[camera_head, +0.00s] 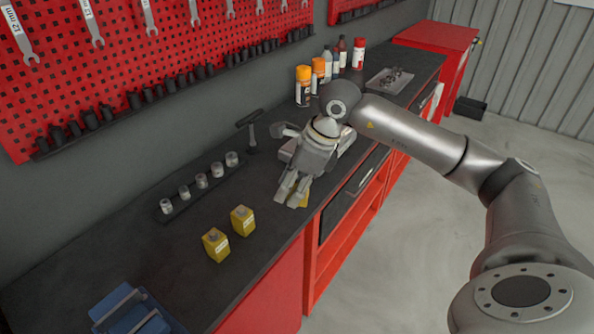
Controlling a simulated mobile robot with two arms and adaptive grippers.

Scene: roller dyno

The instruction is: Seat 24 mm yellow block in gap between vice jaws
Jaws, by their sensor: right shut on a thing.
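My right gripper (292,197) is at the front edge of the bench, shut on a yellow block (305,197). Only a small part of this block shows beside the fingers; its size label is hidden. Two more yellow blocks (216,245) and (242,220) stand upright on the bench to the left of my gripper, with labels too small to read. The blue vice (128,310) is at the bottom left, partly cut off by the picture edge, well apart from my right gripper. My left gripper is not in view.
A rail of sockets (202,181) lies behind the yellow blocks. A dark T-shaped tool (250,130) stands near the wall. Spray cans (303,86) and bottles stand farther along, near a tray (389,81). The bench between the blocks and the vice is clear.

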